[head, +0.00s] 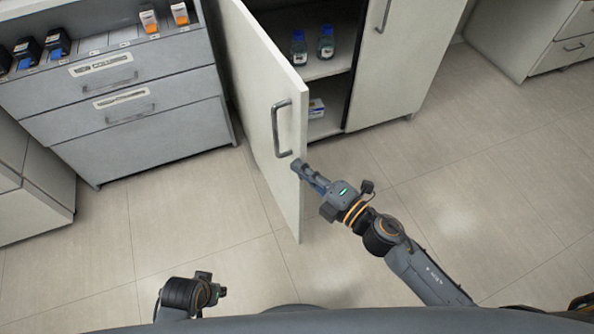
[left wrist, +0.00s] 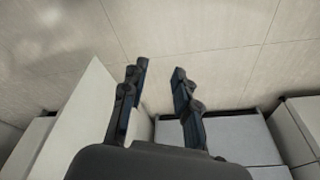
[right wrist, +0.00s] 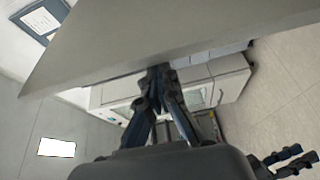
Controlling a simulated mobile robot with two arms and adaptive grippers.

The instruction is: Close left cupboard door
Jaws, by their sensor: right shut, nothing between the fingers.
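The left cupboard door (head: 262,105) is a white panel with a grey vertical handle (head: 281,128), and it stands wide open in the head view. My right gripper (head: 297,165) is shut and empty, its tips at the free edge of the door below the handle; I cannot tell if they touch. In the right wrist view, the closed fingertips (right wrist: 158,72) meet in front of the door panel (right wrist: 180,35). My left gripper (left wrist: 158,70) is open and empty in the left wrist view. In the head view, only part of my left arm shows at the bottom.
Inside the cupboard, two blue-capped bottles (head: 326,42) stand on the shelf (head: 325,68), with a small box (head: 316,108) below. The right cupboard door (head: 400,60) is closed. A grey drawer unit (head: 140,115) stands left of the open door. The tiled floor (head: 480,170) at right is clear.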

